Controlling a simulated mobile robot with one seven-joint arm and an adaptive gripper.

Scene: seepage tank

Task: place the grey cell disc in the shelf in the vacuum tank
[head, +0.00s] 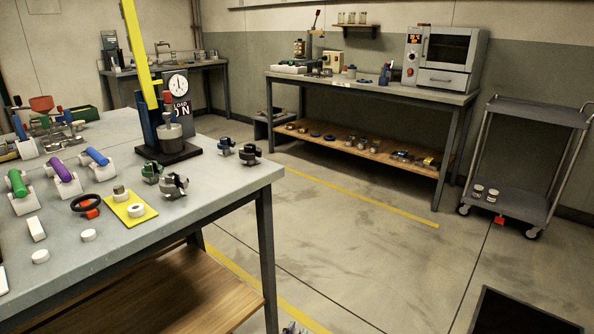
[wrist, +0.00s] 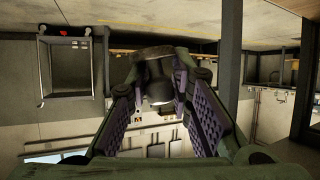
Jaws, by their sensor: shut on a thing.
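My gripper (wrist: 158,80) is shut on a dark grey, rounded thing, the grey cell disc (wrist: 158,92) as far as I can tell. The purple-padded fingers grip it from both sides and it is clear of any surface. The shelf (head: 345,144) is the wooden board under the back bench, with several small round and blocky parts on it. I cannot pick out the vacuum tank for certain in either view. In the head view the gripper and disc do not show clearly; only a small piece of something pokes in at the bottom edge.
The near table (head: 215,186) fills the left, with coloured cylinders, a yellow plate (head: 130,209), small clamps and a load frame (head: 172,130). The back bench carries an oven (head: 447,57). A grey cart (head: 507,206) stands at right. The floor between is open.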

